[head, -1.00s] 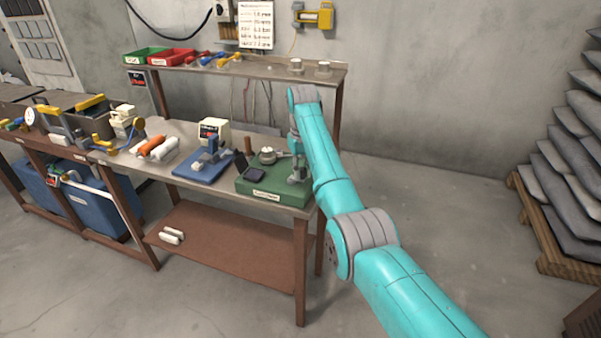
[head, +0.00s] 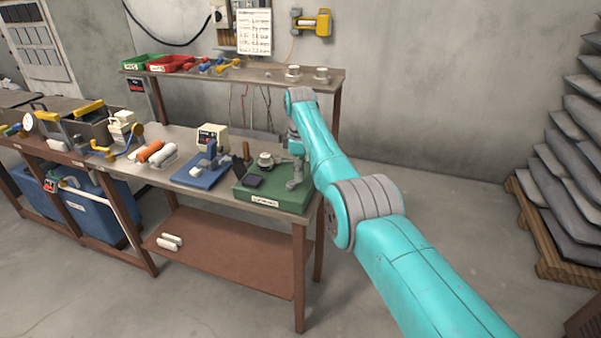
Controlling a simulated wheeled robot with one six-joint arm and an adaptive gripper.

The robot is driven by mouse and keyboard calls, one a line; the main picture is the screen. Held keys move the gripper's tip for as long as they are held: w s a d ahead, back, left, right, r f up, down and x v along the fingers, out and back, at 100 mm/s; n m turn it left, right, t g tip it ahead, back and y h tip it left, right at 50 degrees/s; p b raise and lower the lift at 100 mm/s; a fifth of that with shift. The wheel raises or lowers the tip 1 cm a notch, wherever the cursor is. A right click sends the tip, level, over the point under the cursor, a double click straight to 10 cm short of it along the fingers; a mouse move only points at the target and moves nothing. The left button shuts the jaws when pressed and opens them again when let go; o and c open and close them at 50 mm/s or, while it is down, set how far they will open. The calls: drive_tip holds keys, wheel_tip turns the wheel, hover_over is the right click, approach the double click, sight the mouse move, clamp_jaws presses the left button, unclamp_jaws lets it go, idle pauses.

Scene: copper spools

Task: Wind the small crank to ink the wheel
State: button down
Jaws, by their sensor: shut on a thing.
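A green base plate (head: 262,196) with a pale label on its front edge sits at the right end of the workbench. A round grey wheel (head: 266,160) stands on it, with a dark flat pad (head: 252,181) at its left front. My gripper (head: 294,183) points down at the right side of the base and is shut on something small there. It is where the small crank would be, but the crank is too small and covered by my gripper to make out.
A blue-based device (head: 196,175) and a white box with a dark display (head: 212,137) stand left of the green base. Orange (head: 150,151) and white rolls lie farther left. A raised shelf (head: 262,76) runs behind, holding bins and small cups.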

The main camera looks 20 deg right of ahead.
drive_tip(key=shift+w+n, duration=0.25)
drive_tip(key=shift+n, duration=0.55)
drive_tip(key=c, duration=1)
unclamp_jaws()
wheel_tip(320, 180, up, 12)
